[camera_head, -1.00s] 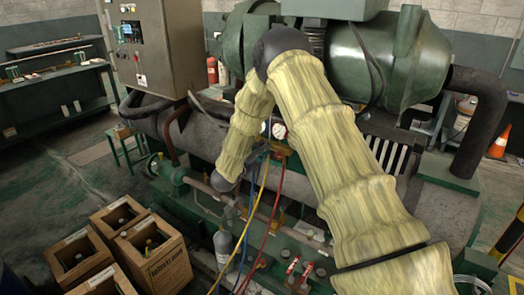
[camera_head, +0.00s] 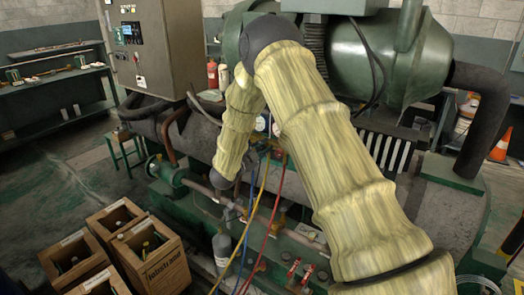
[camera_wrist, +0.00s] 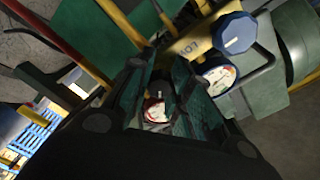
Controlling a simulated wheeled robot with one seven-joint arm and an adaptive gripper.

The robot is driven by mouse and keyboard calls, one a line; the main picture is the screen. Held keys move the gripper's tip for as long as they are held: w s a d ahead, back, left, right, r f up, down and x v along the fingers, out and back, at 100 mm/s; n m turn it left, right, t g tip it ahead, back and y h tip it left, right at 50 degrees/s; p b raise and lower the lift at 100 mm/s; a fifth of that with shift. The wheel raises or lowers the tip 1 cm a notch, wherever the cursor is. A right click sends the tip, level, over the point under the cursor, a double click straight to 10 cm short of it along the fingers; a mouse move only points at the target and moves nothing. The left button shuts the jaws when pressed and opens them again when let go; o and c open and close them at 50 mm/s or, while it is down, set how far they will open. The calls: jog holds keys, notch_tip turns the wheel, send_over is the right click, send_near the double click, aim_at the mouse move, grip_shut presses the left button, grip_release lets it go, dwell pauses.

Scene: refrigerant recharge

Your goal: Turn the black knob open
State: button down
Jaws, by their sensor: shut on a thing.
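In the wrist view the black knob (camera_wrist: 158,90) sits between the two dark green finger pads of my gripper (camera_wrist: 157,82), which is shut on it. A white line shows on the knob. A gauge with a red rim (camera_wrist: 154,110) shows just below the knob, partly covered by the fingers. The blue knob (camera_wrist: 234,34) stands to the right on the yellow manifold (camera_wrist: 190,45), apart from my fingers. In the head view my arm hides most of the manifold, and my gripper is not clear there.
A second gauge (camera_wrist: 219,74) is close to my right finger. In the head view yellow, blue and red hoses (camera_head: 275,205) hang below the manifold. A grey cylinder (camera_head: 222,247) stands below. Wooden crates (camera_head: 150,258) stand at the lower left.

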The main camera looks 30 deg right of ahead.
jog(key=n, duration=0.5)
jog(key=shift+f+n, duration=0.1)
jog(key=shift+n, duration=0.3)
jog(key=n, duration=0.4)
jog(key=shift+n+p, duration=0.4)
jog(key=c, duration=1.3)
grip_release()
jog(key=shift+o, duration=0.2)
jog(key=shift+a, duration=0.1)
jog(key=v, duration=1.2)
